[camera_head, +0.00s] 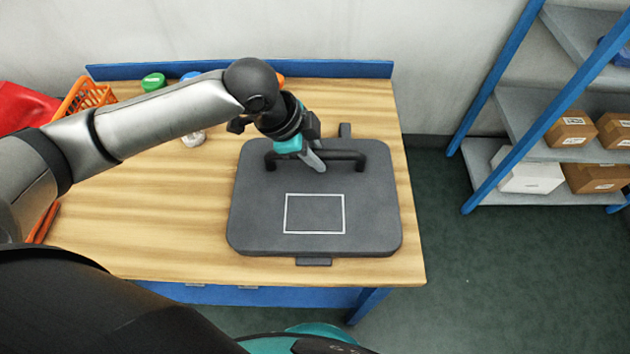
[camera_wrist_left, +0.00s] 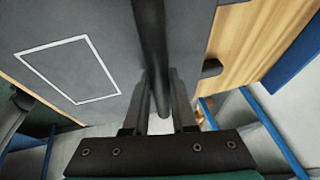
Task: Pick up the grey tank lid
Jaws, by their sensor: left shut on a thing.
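The grey tank lid (camera_head: 260,212) lies flat on the wooden workbench, with a white rectangle outline on its top. Its dark bar handle (camera_head: 345,155) stands near the lid's back edge. My left gripper (camera_head: 315,160) comes down over the handle and is shut on it. In the left wrist view the handle (camera_wrist_left: 150,40) runs between the two fingers of the left gripper (camera_wrist_left: 160,105), and the lid (camera_wrist_left: 100,25) fills the upper left. The lid looks flat on the bench; I cannot tell any gap under it. My right gripper is not in view.
The wooden workbench (camera_head: 150,225) has a blue back rail (camera_head: 330,69). An orange basket (camera_head: 85,97) and a green-capped bottle (camera_head: 153,81) stand at its back left. A blue-framed shelf with boxes (camera_head: 572,130) stands at the right, past open green floor (camera_head: 500,270).

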